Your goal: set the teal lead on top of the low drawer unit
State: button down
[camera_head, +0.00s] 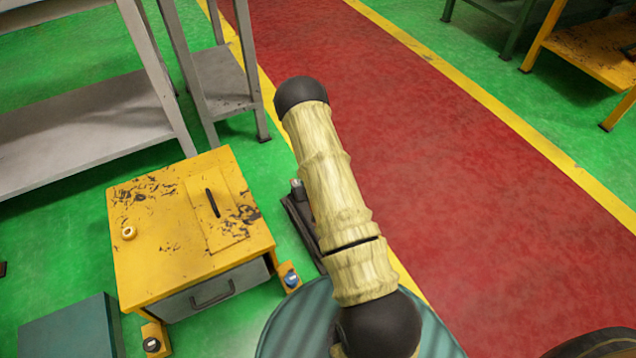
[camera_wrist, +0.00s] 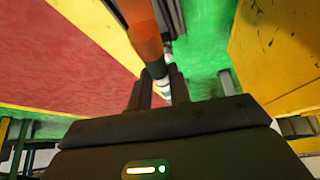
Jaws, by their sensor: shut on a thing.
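The low drawer unit (camera_head: 165,265) is a worn yellow box with a grey drawer front, left of my arm in the head view. In the wrist view my gripper (camera_wrist: 160,82) is shut on a slim piece, white and dark between the fingers, with an orange length (camera_wrist: 143,38) beyond. My arm hides much of the gripper's area in the head view.
On the unit's top are a small pale ring (camera_head: 129,233) and a dark slot (camera_head: 212,203); the rest is clear. A teal box (camera_head: 70,332) stands lower left. Grey shelving (camera_head: 85,125) stands behind. A dark narrow object (camera_head: 300,225) shows beside my arm.

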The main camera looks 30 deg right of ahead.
jog(key=s+a+r+p, duration=0.1)
jog(key=a+r+p, duration=0.1)
jog(key=r, duration=0.6)
jog(key=s+a+r+n+p, duration=0.1)
jog(key=s+a+r+p, duration=0.1)
jog(key=a+r, duration=0.3)
jog(key=s+a+r+p, duration=0.1)
jog(key=a+r+p, duration=0.2)
jog(key=r, duration=1)
jog(key=shift+s+a+r+y+p, duration=0.15)
jog(key=shift+s+a+y+p, duration=0.2)
jog(key=shift+a, duration=0.3)
